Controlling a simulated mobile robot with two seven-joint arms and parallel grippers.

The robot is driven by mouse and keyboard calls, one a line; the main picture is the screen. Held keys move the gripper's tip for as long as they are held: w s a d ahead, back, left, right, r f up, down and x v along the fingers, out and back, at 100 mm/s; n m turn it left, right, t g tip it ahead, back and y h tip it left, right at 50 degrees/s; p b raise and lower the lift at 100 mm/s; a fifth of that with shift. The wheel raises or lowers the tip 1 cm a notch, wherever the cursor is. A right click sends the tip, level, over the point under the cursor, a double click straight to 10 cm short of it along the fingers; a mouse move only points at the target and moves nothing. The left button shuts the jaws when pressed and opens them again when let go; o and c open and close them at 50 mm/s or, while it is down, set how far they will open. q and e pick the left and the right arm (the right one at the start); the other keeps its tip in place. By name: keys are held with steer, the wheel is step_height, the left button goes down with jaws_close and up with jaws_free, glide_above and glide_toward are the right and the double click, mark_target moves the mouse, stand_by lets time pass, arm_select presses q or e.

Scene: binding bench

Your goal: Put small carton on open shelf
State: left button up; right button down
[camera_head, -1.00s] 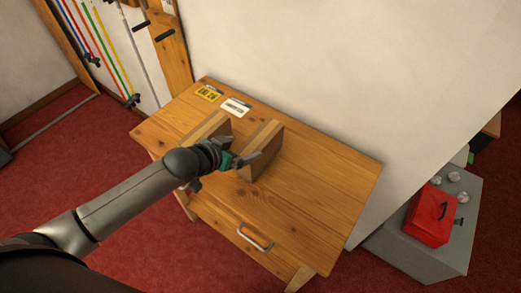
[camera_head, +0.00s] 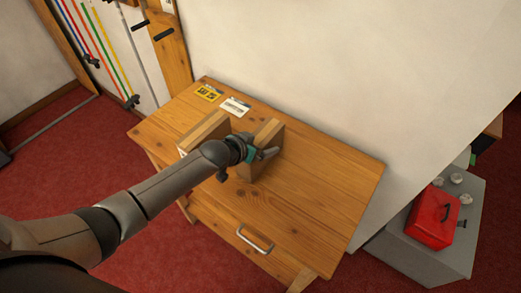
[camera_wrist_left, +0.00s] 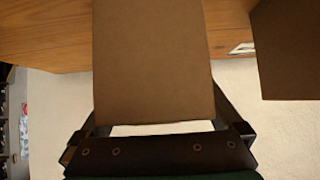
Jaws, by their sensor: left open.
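Two brown cartons stand on the wooden bench. The right carton (camera_head: 269,134) has my left gripper (camera_head: 265,155) at its near side. In the left wrist view, this carton (camera_wrist_left: 152,60) lies between the two open fingers (camera_wrist_left: 160,127), with light gaps showing near its lower edge. The left carton (camera_head: 204,131) stands a little apart and is partly hidden by my arm; a second carton also shows at the right of the wrist view (camera_wrist_left: 288,50). I cannot tell by name which is the small carton. No open shelf is clearly seen. My right gripper is not in view.
The bench (camera_head: 325,185) has bare top to the right of the cartons. A yellow card (camera_head: 208,93) and a white card (camera_head: 235,107) lie at its back left. A red box (camera_head: 433,217) sits on a grey cabinet (camera_head: 415,262) at the right. A wall stands behind.

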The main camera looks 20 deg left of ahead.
arm_select(q)
steer(key=shift+w+d+f, duration=0.1)
steer(key=shift+c, duration=0.4)
jaws_close()
stand_by(0.4)
step_height(320, 180, up, 22)
steer(key=n+y+b, duration=0.1)
steer(key=b, duration=0.3)
steer(key=s+a+r+n+y+b, duration=0.1)
steer(key=s+r+n+y+b, duration=0.1)
steer(key=s+b, duration=0.3)
steer(key=shift+s+r+n+t+y+b, duration=0.45)
steer(key=shift+r+b, duration=0.3)
steer(key=shift+b, duration=0.5)
